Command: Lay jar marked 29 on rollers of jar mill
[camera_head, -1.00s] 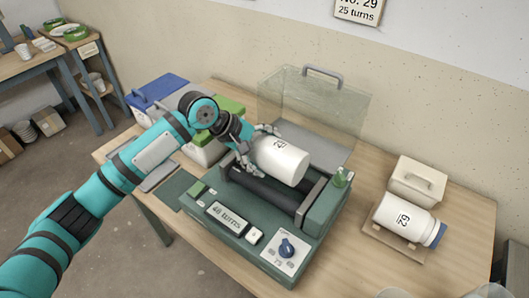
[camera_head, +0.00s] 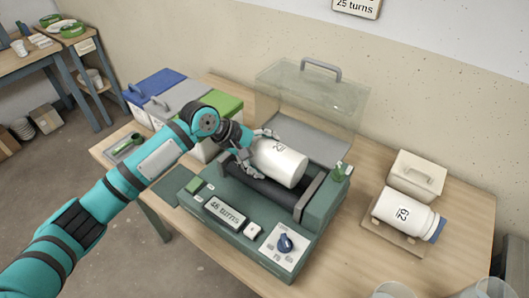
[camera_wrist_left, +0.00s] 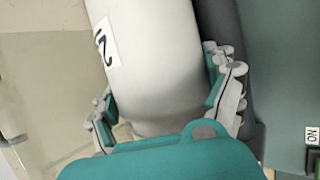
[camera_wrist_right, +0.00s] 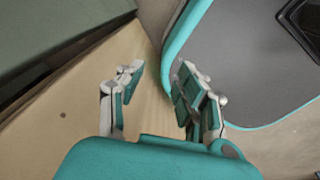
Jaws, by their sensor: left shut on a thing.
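The jar mill (camera_head: 190,213) is a dark green machine with black rollers (camera_head: 262,193). A white jar (camera_head: 280,163) with a label like 21 lies lengthwise at the rollers; I cannot tell whether it rests fully on them. My left gripper (camera_head: 259,152) is shut around this jar's left end. The left wrist view shows its fingers on both sides of the jar (camera_wrist_left: 155,60). Another white jar (camera_head: 403,210), blue-lidded, its label reading like 29 upside down, lies on a wooden cradle (camera_head: 384,235) at the right. My right gripper (camera_wrist_right: 158,85) is open and empty.
A clear hinged cover (camera_head: 310,100) stands raised behind the rollers. A cream lidded box (camera_head: 416,175) is behind the cradle. Bins with blue, grey and green lids (camera_head: 215,110) stand at the back left. Clear containers (camera_head: 487,288) are at the front right. A wall sign (camera_head: 357,6) reads 25 turns.

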